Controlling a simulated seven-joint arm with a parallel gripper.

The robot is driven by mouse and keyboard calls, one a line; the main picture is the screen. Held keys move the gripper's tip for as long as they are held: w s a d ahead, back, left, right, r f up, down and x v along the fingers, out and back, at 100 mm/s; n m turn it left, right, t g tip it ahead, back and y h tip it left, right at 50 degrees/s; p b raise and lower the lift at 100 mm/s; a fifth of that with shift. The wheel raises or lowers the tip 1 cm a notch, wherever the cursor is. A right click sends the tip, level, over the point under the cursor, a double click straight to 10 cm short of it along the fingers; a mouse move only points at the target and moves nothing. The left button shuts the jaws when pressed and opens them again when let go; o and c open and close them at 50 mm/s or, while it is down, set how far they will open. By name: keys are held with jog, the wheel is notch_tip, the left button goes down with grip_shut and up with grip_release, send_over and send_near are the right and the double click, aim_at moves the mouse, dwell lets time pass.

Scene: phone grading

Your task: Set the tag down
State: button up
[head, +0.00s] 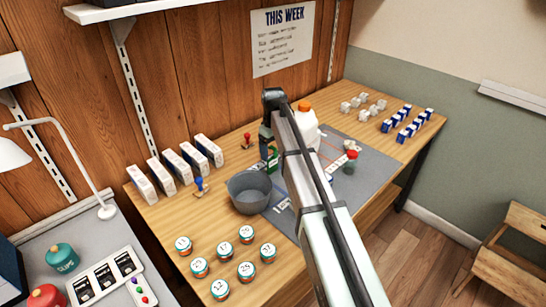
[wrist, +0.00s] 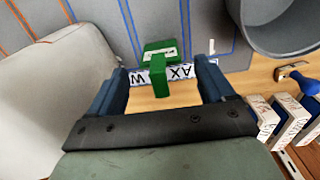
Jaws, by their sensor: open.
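A small green tag (wrist: 160,57) with a white label strip stands between my fingers in the wrist view, with gaps to both of them. A printed card reading WAX (wrist: 180,72), upside down in this view, lies right behind it at the mat's edge. My gripper (wrist: 160,78) is open, its two blue fingers on either side of the tag. In the head view the green tag (head: 272,157) shows below my dark hand, partly hidden. Whether its base touches the surface is hard to tell.
A grey bucket (head: 249,193) stands close by, and a white jug (head: 306,126) with an orange cap is on the other side. The grey mat (head: 335,143) has coloured lines. A blue stamp (head: 201,187), a red stamp (head: 247,141), several boxes (head: 172,170) and numbered jars (head: 246,270) surround it.

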notch_tip(320, 180, up, 8)
jog(key=shift+f, duration=0.15)
